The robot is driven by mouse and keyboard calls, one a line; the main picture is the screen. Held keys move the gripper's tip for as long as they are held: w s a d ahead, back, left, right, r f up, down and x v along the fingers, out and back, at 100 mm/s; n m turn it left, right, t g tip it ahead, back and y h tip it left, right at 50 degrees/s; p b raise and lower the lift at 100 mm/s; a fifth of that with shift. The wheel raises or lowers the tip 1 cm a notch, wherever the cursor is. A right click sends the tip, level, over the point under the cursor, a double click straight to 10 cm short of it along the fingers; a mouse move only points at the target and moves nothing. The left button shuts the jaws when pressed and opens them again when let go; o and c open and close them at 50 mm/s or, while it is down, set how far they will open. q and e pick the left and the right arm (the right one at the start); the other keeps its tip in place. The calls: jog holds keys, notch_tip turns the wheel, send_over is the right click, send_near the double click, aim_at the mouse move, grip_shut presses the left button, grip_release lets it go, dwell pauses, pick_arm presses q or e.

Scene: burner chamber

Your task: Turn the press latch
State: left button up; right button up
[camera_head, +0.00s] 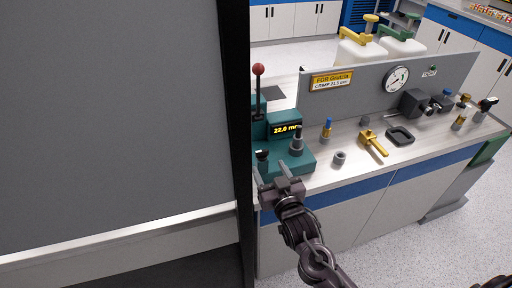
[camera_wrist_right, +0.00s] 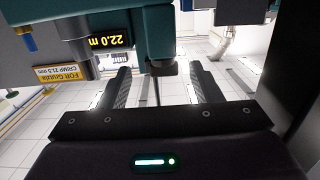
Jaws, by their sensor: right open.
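The teal press (camera_head: 286,126) stands at the left end of the bench, with a red-knobbed lever (camera_head: 258,70) and a "22.0 mm" display (camera_head: 285,129). A small black-topped part (camera_head: 262,156), which looks like the latch, sits at its front left corner. My right gripper (camera_head: 271,169) is open and empty just in front of that part. In the right wrist view the teal press body (camera_wrist_right: 148,28) is at the top, and a dark stem (camera_wrist_right: 166,88) shows between the spread fingers, apparently touching neither. My left gripper is not in view.
A large dark grey panel (camera_head: 115,105) with a black edge fills the left, close beside my right gripper. The bench holds a grey ring (camera_head: 339,158), a yellow tool (camera_head: 373,143), a blue-and-yellow bottle (camera_head: 326,130) and a black tray (camera_head: 400,136).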

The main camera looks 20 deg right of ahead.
aim_at(263, 154)
jog(key=shift+w+a+r+t, duration=0.15)
jog(key=shift+r+t, duration=0.15)
jog(key=shift+r, duration=0.35)
jog(key=shift+w+r, duration=0.2)
jog(key=w+p, duration=0.2)
jog(key=w, duration=0.4)
jog(key=shift+w+a, duration=0.1)
jog(key=shift+w, duration=0.05)
jog(key=shift+w+a+f, duration=0.1)
jog(key=shift+w, duration=0.45)
jog(key=c, duration=1)
